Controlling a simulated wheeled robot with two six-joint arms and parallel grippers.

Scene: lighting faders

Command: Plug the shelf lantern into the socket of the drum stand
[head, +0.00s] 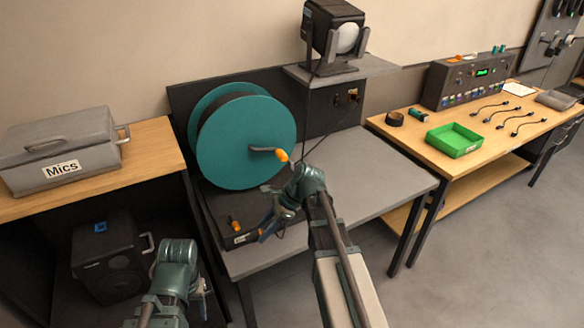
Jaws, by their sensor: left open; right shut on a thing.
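The shelf lantern (336,30), a black lamp with a pale round lens, stands on the grey wall shelf (372,66). A thin dark cable hangs from it towards my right arm. The drum stand holds a teal drum (238,140) with an orange-handled crank (283,155). Its dark base (214,205) has an orange knob (235,225); I cannot make out the socket. My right gripper (266,228) is low at the base's front right, shut on what seems the lantern's plug, mostly hidden. My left gripper (200,287) is open, largely hidden by its arm, below and left of the stand.
A grey Mics case (62,150) sits on the left wooden bench, with a black speaker (112,262) below. The grey table is clear right of the drum. The right bench holds a green tray (453,139), short cables and a control box (482,80).

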